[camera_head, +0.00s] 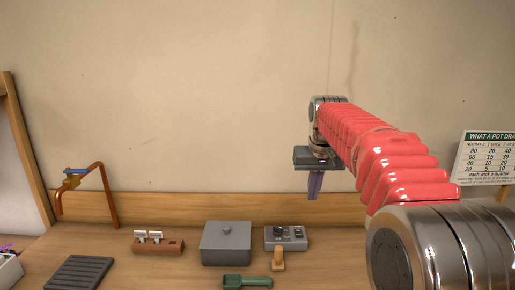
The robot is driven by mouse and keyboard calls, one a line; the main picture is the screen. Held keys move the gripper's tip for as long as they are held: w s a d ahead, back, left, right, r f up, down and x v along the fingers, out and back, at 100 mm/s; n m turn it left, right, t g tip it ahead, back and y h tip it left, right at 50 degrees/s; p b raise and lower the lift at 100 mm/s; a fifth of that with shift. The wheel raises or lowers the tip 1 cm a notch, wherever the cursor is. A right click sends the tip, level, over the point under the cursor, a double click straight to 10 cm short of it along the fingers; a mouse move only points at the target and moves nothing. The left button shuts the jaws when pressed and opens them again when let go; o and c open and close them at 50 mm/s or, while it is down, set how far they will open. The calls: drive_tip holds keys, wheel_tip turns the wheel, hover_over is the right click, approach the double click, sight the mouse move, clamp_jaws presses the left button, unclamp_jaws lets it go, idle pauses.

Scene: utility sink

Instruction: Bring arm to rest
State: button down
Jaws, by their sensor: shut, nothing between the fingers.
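My gripper (314,186) hangs from the end of my red-sleeved arm, right of the middle in the head camera view. My arm reaches in from the lower right.
On the counter are a grey lidded box (226,244), a grey control box (286,238), a wooden peg-like thing (278,260), a green scoop (247,282), a brown card holder (157,247), a dark ribbed mat (78,272) and a copper-coloured tap (104,190). A sign (487,158) stands right.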

drive_tip(key=s+f+t, duration=0.2)
drive_tip(key=s+f, duration=0.1)
drive_tip(key=s, duration=2.4)
drive_tip(key=s+f, duration=0.7)
drive_tip(key=s, duration=0.1)
drive_tip(key=shift+s, duration=0.4)
